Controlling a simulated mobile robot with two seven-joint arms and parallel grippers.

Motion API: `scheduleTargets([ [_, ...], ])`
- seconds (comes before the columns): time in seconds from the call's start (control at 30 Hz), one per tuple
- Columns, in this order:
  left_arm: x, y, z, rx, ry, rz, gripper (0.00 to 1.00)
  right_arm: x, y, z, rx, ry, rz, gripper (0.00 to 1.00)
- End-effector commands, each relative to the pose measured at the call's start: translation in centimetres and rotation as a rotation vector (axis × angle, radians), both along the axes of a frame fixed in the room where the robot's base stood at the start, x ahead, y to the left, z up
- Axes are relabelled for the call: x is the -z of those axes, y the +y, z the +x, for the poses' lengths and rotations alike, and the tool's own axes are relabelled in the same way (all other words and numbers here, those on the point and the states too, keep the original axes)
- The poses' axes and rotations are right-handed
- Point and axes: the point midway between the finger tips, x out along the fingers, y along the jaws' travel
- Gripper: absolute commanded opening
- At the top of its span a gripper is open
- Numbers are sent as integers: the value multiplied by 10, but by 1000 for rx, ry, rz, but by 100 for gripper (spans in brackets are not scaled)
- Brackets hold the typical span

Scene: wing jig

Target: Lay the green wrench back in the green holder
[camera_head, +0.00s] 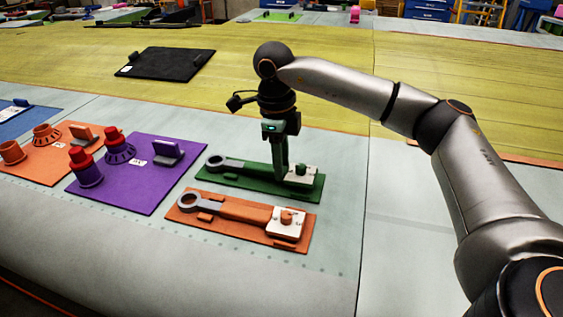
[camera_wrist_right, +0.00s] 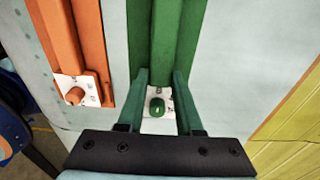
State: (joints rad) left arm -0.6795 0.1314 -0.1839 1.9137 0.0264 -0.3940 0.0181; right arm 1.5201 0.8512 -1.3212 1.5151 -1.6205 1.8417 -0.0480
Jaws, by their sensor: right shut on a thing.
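The green wrench (camera_head: 245,167) lies lengthwise along the green holder (camera_head: 308,194), its grey ring end at the left. In the head view it sits on or very close above the holder; I cannot tell if it is fully seated. My right gripper (camera_head: 281,174) points down at the wrench's right part, shut on it. In the right wrist view, the fingers of my right gripper (camera_wrist_right: 161,78) stand either side of the green wrench (camera_wrist_right: 167,40), near the holder's white plate and green peg (camera_wrist_right: 156,106). The ring end is outside that view. My left gripper is not in view.
An orange holder with an orange wrench (camera_head: 240,208) lies just in front, nearly parallel. A purple board (camera_head: 140,190) and an orange board with cones lie to the left. A black board (camera_head: 166,64) lies farther back on the yellow surface.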

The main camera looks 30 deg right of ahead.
Motion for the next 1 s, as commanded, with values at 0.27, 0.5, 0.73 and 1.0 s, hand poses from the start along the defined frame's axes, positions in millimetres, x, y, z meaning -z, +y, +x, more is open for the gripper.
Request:
scheduleTargets([
  [0.27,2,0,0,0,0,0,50,3,0,0,-1,-2,1,0],
  [0.5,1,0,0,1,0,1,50,4,0,0,-1,-2,1,51],
  [0.73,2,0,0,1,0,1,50,4,0,0,0,0,0,70],
  [1.0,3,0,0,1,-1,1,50,0,0,1,0,0,0,70],
])
